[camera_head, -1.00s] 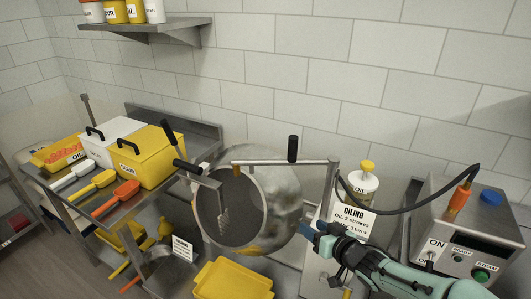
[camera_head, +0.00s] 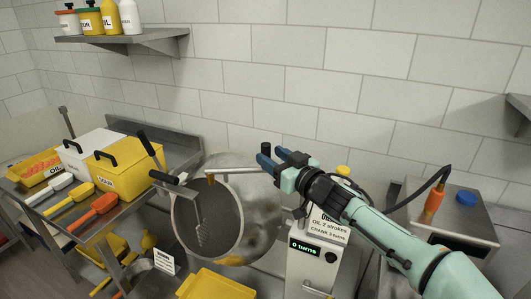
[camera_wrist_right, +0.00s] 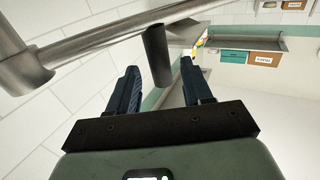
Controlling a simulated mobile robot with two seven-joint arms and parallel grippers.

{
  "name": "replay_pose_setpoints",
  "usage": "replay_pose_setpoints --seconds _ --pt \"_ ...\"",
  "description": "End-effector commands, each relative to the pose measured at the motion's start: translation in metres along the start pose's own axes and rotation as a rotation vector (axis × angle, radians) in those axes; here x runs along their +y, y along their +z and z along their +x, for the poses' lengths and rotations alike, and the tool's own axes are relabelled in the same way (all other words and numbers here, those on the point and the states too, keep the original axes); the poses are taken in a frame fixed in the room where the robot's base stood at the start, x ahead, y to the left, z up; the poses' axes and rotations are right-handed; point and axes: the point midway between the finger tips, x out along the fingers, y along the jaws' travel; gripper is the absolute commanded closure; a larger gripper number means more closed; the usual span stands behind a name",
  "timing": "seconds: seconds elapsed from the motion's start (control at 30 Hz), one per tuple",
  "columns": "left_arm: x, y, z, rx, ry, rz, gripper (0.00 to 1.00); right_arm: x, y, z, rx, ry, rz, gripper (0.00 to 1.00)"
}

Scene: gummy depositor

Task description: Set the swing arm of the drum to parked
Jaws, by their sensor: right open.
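The metal drum (camera_head: 258,222) sits in the middle of the head view, its round dark mouth facing left and forward. The swing arm (camera_head: 236,171) is a thin bar running across the top front of the drum, with a brass-coloured end piece at its left. Its upright black handle (camera_head: 266,148) stands by my right gripper (camera_head: 266,157). In the right wrist view, the bar (camera_wrist_right: 90,45) crosses the upper left and the black handle (camera_wrist_right: 156,58) shows between the two open fingers (camera_wrist_right: 163,88). I cannot tell whether they touch it. My left gripper is not in view.
Yellow and white bins (camera_head: 130,172) and scoops stand on the left bench. A yellow tray (camera_head: 215,285) is below the drum. A sign and a "0 turns" display (camera_head: 304,247) stand right of it. A control box (camera_head: 455,220) with a cable is at the right.

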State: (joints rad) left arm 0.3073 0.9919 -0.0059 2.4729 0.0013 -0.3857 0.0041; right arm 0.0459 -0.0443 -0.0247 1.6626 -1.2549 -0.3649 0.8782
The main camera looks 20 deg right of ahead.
Motion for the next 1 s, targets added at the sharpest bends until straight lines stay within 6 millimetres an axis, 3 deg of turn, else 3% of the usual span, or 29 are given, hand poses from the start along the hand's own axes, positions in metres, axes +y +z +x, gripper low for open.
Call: replay_pose_setpoints --seconds 0.2,0.57,0.6,0.73,0.77,1.0 --pt "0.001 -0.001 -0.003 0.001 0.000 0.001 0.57 0.000 0.000 0.028 0.000 -0.001 0.001 0.50" --pt "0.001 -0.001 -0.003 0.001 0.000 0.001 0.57 0.000 0.000 0.034 0.000 0.000 0.001 0.50" --pt "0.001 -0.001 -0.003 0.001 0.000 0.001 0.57 0.000 0.000 0.034 0.000 0.000 0.001 0.53" --pt "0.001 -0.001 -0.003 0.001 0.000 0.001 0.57 0.000 0.000 0.034 0.000 0.000 0.001 0.96" --pt "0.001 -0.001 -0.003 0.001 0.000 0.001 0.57 0.000 0.000 0.034 0.000 0.000 0.001 1.00" --pt "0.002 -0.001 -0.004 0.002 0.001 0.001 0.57 -0.001 0.000 0.035 0.000 0.002 0.001 1.00"
